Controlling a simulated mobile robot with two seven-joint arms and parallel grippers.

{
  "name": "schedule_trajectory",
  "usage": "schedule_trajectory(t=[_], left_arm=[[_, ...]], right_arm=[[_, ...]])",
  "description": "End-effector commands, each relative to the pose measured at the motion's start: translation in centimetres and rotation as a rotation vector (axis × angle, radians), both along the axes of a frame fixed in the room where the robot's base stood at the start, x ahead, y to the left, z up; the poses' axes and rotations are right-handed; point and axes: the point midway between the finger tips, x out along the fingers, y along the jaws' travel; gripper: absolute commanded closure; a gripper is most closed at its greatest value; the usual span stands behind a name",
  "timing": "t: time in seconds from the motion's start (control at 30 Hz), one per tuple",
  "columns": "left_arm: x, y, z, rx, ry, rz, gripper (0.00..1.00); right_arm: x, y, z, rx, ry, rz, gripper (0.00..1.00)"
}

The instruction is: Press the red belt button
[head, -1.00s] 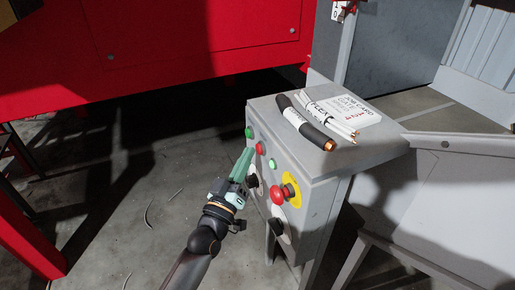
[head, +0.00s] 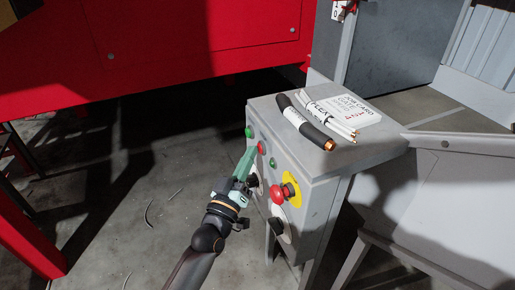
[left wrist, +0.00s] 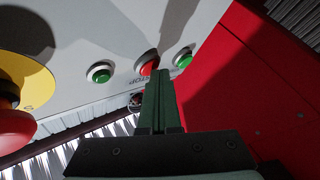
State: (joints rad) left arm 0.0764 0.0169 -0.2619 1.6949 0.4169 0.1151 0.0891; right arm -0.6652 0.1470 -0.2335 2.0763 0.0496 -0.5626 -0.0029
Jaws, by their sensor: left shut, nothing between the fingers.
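The red button (head: 261,148) sits on the front of the grey control box between two green buttons. In the left wrist view the red button (left wrist: 147,66) has lettering that looks like "STOP" beside it, and the finger covers part of it. My left gripper (head: 249,154) is shut and empty, its green fingers pointing at the panel. In the left wrist view the left gripper's fingertips (left wrist: 156,60) overlap the red button's right edge. I cannot tell whether they touch it. My right gripper is not in view.
Green buttons (head: 249,132) and (head: 273,163) flank the red one. A red mushroom button (head: 277,194) on a yellow plate (head: 292,190) is lower right. A black cable (head: 303,122), white cables (head: 328,118) and a job card (head: 350,108) lie on the box (head: 372,150).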

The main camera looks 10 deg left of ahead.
Motion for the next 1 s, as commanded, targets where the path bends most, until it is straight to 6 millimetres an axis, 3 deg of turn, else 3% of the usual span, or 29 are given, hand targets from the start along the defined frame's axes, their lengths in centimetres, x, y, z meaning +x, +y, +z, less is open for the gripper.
schedule_trajectory(t=[0.4, 1.0], left_arm=[[0.0, -0.1, 0.0, 0.000, 0.000, -0.001, 1.00], [-0.9, 1.3, 0.0, -0.001, 0.000, -0.001, 1.00]], right_arm=[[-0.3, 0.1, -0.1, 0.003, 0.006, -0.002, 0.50], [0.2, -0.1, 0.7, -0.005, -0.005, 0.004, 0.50]])
